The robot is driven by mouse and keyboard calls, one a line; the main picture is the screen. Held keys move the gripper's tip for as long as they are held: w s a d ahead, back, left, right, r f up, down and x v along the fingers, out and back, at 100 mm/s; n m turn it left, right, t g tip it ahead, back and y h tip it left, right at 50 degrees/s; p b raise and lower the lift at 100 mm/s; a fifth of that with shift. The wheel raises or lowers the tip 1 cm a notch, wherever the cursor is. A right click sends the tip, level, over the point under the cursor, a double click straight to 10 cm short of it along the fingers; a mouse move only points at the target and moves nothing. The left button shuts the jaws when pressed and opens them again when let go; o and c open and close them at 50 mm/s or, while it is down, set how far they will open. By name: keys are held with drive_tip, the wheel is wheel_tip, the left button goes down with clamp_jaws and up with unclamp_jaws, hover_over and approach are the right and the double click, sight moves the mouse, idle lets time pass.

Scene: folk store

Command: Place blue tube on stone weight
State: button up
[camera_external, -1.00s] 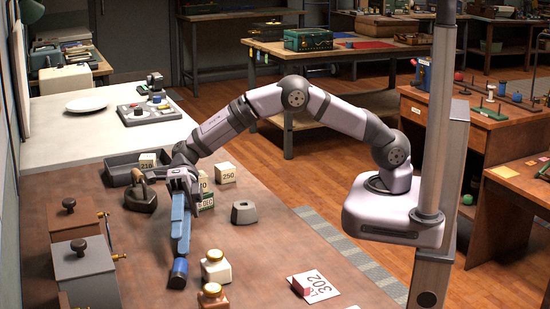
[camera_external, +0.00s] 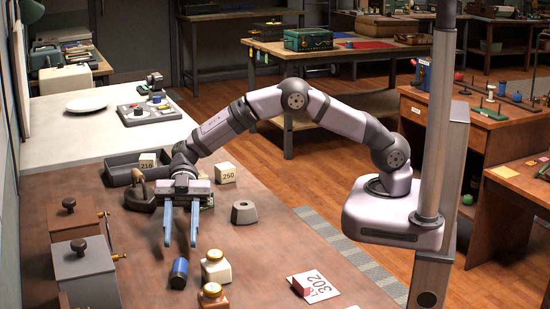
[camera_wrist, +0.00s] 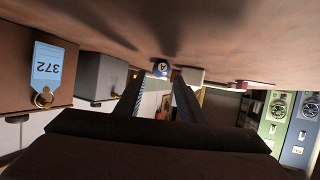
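The blue tube (camera_external: 179,273), a short blue cylinder with a dark end, lies on its side on the brown table in the external view. In the wrist view it shows end-on (camera_wrist: 161,68) between my fingers, some distance beyond them. My gripper (camera_external: 181,243) is open and empty, with its two blue fingers apart, behind the tube in the external view. Its fingers also show in the wrist view (camera_wrist: 159,82). The grey tapered block (camera_external: 244,212) with a dark spot on top, which looks like the stone weight, stands right of my gripper.
Two cream jars with gold lids (camera_external: 216,266) stand close to the tube's right. Grey (camera_external: 83,270) and brown (camera_external: 75,220) boxes stand left. A dark iron (camera_external: 139,194), a tray (camera_external: 122,174) and number blocks (camera_external: 225,173) lie behind.

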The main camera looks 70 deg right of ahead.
sight(180, 260)
drive_tip(key=shift+m, duration=0.3)
drive_tip(key=shift+x, duration=1.1)
drive_tip(key=shift+r+p+x, duration=0.15)
drive_tip(key=shift+p+x, duration=0.25)
drive_tip(key=shift+x, duration=0.55)
drive_tip(key=shift+r+p+x, duration=0.15)
drive_tip(key=shift+p+x, duration=0.2)
drive_tip(key=shift+x, duration=1.4)
drive_tip(key=shift+s, duration=0.1)
drive_tip(key=c, duration=0.6)
